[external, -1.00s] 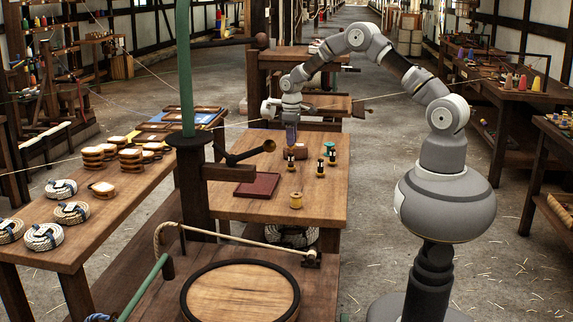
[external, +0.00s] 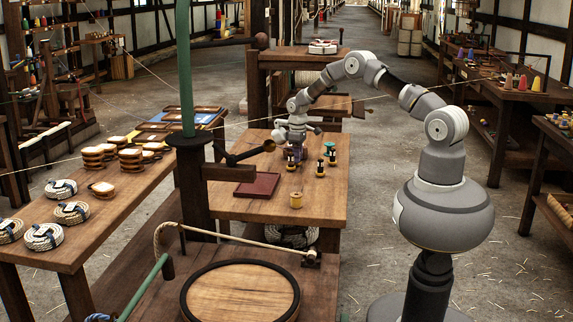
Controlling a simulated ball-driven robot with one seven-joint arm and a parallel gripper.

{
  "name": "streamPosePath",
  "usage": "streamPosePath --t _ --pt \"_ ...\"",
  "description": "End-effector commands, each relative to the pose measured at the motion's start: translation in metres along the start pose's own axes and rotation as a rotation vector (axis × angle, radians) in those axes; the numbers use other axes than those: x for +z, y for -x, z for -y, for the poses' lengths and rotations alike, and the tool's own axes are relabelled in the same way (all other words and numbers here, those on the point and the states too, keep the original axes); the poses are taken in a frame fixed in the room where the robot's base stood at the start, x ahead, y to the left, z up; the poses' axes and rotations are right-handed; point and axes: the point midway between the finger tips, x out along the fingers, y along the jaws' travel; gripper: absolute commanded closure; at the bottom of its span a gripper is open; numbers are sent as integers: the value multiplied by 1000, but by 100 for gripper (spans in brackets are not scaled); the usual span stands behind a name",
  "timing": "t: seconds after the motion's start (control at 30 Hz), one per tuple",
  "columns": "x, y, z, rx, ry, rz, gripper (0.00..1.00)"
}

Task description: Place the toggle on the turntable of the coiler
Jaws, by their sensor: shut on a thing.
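The turntable (external: 240,292) of the coiler is a round wooden disc with a black rim at the front, bare on top. My gripper (external: 297,150) is low over the far part of the middle wooden table (external: 235,210), far behind the turntable. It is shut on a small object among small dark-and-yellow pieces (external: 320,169). What it holds is too small and hidden to make out, so I cannot tell whether it is the toggle. I cannot pick out a toggle elsewhere.
A wooden spool (external: 296,200) and a dark red tray (external: 257,186) stand on the middle table. A green post (external: 185,75) on a dark column and a dark horn-shaped arm (external: 262,147) rise near it. A rope guide (external: 240,240) stands behind the turntable.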

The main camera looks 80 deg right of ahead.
Motion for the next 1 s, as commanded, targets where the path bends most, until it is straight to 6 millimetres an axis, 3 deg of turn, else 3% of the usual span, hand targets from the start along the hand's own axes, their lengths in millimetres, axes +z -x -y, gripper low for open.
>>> streamPosePath --t 0.27,0.3,0.4,0.77,1.0 --pt "0 -2 0 0 0 0 100" --pt "0 -2 0 0 0 -1 71" --pt "0 -1 0 0 0 -1 50" --pt "0 6 0 0 0 -1 50" --pt "-1 56 0 1 0 -3 50"
